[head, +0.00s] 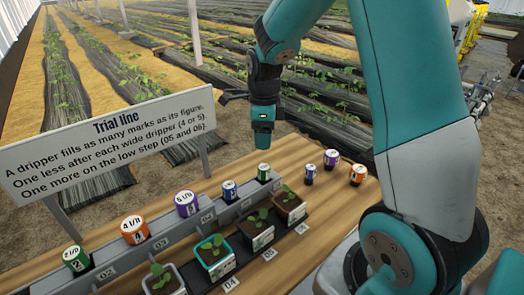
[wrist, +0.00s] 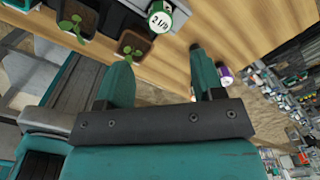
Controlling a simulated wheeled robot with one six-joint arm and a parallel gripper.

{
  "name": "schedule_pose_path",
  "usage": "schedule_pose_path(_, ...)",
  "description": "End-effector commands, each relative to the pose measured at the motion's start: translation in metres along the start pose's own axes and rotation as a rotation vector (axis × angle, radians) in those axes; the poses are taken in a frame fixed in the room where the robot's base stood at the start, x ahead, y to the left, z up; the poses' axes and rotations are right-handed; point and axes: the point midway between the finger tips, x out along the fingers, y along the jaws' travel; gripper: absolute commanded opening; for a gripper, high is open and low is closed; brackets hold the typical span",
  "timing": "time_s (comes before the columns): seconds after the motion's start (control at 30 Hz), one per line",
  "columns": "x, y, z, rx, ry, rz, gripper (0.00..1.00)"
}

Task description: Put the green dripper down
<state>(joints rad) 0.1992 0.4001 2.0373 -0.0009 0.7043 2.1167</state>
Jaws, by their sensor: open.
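A small green dripper (head: 264,173) with a white label stands upright at the right end of the grey rail (head: 107,272). It also shows in the wrist view (wrist: 160,18), marked 2 l/h, beyond my fingertips and not between them. Another green dripper (head: 76,259) stands at the rail's left end. My gripper (head: 262,147) points down above the right-hand green dripper, apart from it. In the wrist view my gripper (wrist: 158,55) has its two fingers spread with nothing between them.
The rail also holds orange (head: 134,230), purple (head: 187,204) and blue (head: 229,190) drippers. Potted seedlings (head: 215,257) line its front. Loose blue (head: 310,174), purple (head: 331,158) and orange (head: 357,174) drippers stand on the wooden table to the right. A sign (head: 110,140) rises behind the rail.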

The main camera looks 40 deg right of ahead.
Motion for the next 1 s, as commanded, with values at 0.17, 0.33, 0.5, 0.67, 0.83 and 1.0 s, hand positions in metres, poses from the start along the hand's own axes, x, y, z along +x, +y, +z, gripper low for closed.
schedule_pose_path(0.17, -0.022, 0.030, 0.016, -0.286, -0.041, -0.003, 0.62)
schedule_pose_path(0.33, -0.055, 0.109, 0.041, -1.001, -0.140, -0.029, 0.62)
schedule_pose_path(0.5, -0.081, 0.199, 0.044, -1.799, -0.250, -0.108, 0.62)
schedule_pose_path(0.67, -0.094, 0.268, 0.032, -2.422, -0.336, -0.223, 0.62)
schedule_pose_path(0.83, -0.099, 0.306, 0.018, -2.797, -0.389, -0.323, 0.62)
schedule_pose_path(1.0, -0.099, 0.316, 0.015, -2.894, -0.403, -0.354, 0.62)
